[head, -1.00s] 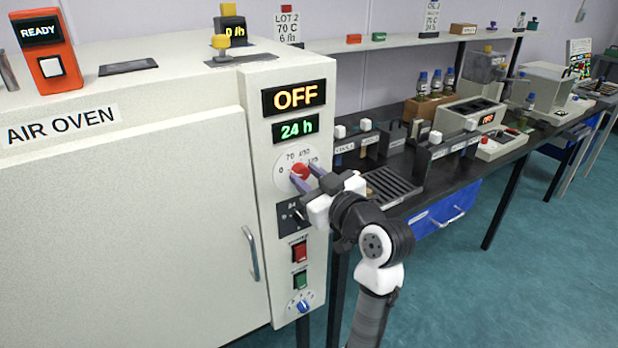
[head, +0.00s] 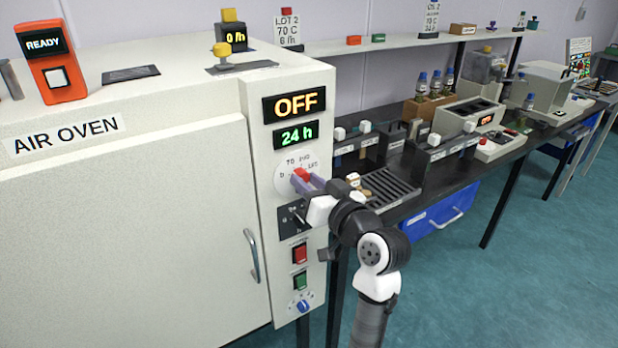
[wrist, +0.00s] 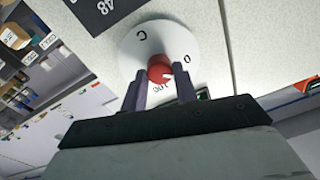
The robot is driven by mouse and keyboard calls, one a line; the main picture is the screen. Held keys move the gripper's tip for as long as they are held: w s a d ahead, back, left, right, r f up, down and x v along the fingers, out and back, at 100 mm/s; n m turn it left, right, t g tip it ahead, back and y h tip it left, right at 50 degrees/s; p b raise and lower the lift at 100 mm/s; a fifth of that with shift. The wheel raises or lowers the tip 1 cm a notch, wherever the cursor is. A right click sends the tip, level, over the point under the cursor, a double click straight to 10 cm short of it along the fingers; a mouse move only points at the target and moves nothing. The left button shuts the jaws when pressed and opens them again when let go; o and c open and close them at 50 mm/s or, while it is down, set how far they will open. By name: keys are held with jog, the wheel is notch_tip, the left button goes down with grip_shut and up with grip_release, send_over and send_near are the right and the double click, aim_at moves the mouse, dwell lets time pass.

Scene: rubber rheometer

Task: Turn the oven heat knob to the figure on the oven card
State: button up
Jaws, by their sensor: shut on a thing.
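The oven heat knob is red (head: 301,175), on a pale round dial (head: 283,180) on the oven's control panel. In the head view the dial's figures read 0, 70, 100 and one less clear figure. My gripper (head: 306,182) is shut on the knob from the front right. In the wrist view the knob (wrist: 159,69) sits between the fingertips of my gripper (wrist: 160,82). The fingers hide part of the dial figures. The oven card (head: 287,27) stands behind the oven and reads LOT 2, 70 C, 6 /h. The display (head: 295,104) reads OFF.
A green display (head: 296,134) reads 24 h. Below the heat dial are a black dial (head: 292,219), a red switch (head: 300,253), a green switch (head: 300,281) and a blue knob (head: 303,306). The oven door handle (head: 252,256) is at left. A crowded bench is at right.

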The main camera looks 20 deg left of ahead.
jog(key=m+p, duration=0.2)
jog(key=m, duration=0.2)
jog(key=shift+m, duration=0.4)
jog(key=shift+f+p, duration=0.1)
jog(key=shift+p, duration=0.2)
jog(key=o, duration=1)
jog(key=b+v, duration=0.3)
jog(key=v, duration=1.1)
jog(key=shift+a+f+b, duration=0.1)
jog(key=shift+b, duration=0.2)
